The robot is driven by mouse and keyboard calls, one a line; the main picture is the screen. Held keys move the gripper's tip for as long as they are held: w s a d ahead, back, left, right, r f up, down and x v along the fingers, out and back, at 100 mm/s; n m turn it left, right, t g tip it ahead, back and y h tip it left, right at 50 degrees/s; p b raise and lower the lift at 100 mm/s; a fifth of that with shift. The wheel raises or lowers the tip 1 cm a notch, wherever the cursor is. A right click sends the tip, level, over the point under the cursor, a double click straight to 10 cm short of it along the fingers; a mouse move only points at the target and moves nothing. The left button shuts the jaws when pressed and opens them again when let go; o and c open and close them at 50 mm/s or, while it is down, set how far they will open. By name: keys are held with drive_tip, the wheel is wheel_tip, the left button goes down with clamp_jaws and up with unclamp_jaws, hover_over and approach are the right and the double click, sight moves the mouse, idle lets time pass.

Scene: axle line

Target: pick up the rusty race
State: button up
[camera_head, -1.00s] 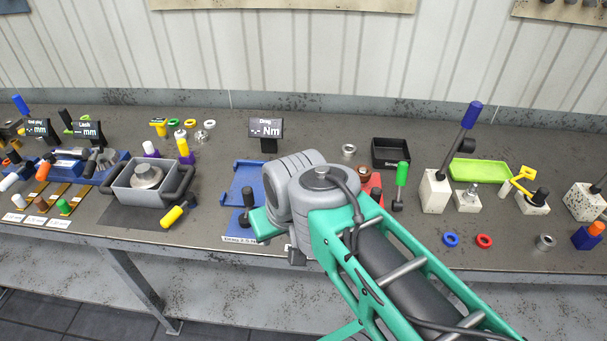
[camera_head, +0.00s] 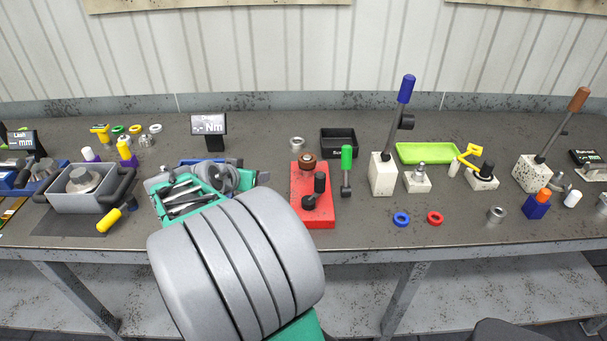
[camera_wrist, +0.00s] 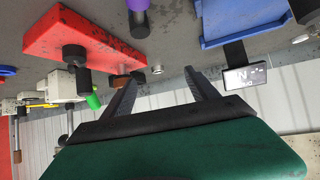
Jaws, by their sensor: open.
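The rusty race (camera_head: 307,161) is a brown ring seated at the far end of a red fixture block (camera_head: 326,222), in the head view. In the wrist view, the red block (camera_wrist: 58,28) lies at the upper left, and a dark brownish part at its end may be the race. My gripper (camera_wrist: 160,76) is open and empty, its two dark fingers spread apart. It is over the bench beside the red block, to its left in the head view, where my arm largely hides it.
Black posts (camera_head: 320,182) rise from the red block near the race. A green-handled tool (camera_head: 346,165) and black tray (camera_head: 339,141) stand close by. A steel ring (camera_head: 297,144) lies behind. A drag display (camera_head: 209,125) stands at the left. Lever presses (camera_head: 383,173) stand further right.

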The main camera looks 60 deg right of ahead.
sight(303, 161)
drive_tip(key=s+d+m+g+h, duration=0.1)
drive_tip(key=s+d, duration=0.1)
drive_tip(key=d, duration=0.1)
drive_tip(key=s+d+f+m+g+h, duration=0.1)
drive_tip(key=s+d, duration=0.2)
drive_tip(key=s+d+m+g, duration=0.1)
drive_tip(key=s+d, duration=0.1)
drive_tip(key=d, duration=0.1)
drive_tip(key=shift+s+d+f+h, duration=0.15)
drive_tip(key=shift+s+f+h, duration=0.15)
drive_tip(key=shift+h, duration=0.1)
drive_tip(key=p+x, duration=0.1)
drive_tip(key=x, duration=0.6)
drive_tip(key=shift+r+p, duration=0.1)
drive_tip(key=shift+p, duration=0.25)
clamp_jaws()
